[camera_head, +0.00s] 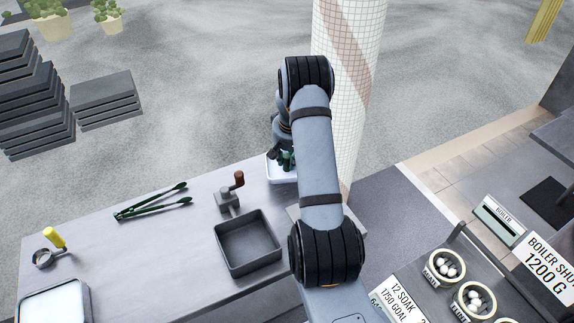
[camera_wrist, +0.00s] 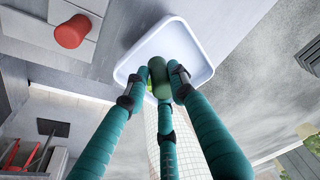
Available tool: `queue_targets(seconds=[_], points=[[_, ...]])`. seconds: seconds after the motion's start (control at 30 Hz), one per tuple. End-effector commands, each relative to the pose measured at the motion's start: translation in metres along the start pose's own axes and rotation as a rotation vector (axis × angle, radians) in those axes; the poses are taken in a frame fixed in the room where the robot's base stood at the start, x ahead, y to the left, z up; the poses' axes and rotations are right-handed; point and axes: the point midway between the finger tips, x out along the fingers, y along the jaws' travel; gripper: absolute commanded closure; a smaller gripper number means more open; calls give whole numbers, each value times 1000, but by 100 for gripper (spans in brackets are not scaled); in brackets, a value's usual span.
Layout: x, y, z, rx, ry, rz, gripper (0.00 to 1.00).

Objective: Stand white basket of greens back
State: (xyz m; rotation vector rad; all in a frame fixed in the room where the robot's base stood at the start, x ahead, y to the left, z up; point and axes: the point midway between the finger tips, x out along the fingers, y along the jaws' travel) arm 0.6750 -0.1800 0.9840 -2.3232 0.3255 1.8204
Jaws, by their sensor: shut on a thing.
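The white basket (camera_head: 276,175) shows at the back right of the grey table, partly hidden behind my arm. Dark greens show in it, under my gripper (camera_head: 285,156). In the wrist view the white basket (camera_wrist: 190,35) is a shallow, rounded square tray.
A crank tool with a red-brown knob (camera_head: 238,180) and a dark square pan (camera_head: 248,244) stand left of my arm. Green tongs (camera_head: 150,203) lie farther left. A tiled column (camera_head: 350,90) rises close behind. Small steamers (camera_head: 446,267) sit at the lower right.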

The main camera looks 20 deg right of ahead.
Motion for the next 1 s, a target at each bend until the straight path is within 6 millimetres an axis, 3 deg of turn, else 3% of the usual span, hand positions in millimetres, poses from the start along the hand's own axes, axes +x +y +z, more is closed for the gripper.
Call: queue_targets(seconds=[0.1, 0.3, 0.93, 1.0], points=[[0, 1, -26, -4, 6, -1, 100], [-6, 1, -46, -12, 2, -3, 100], [-7, 4, -48, -41, -15, -37, 100], [1, 2, -46, -46, -16, -39, 100]])
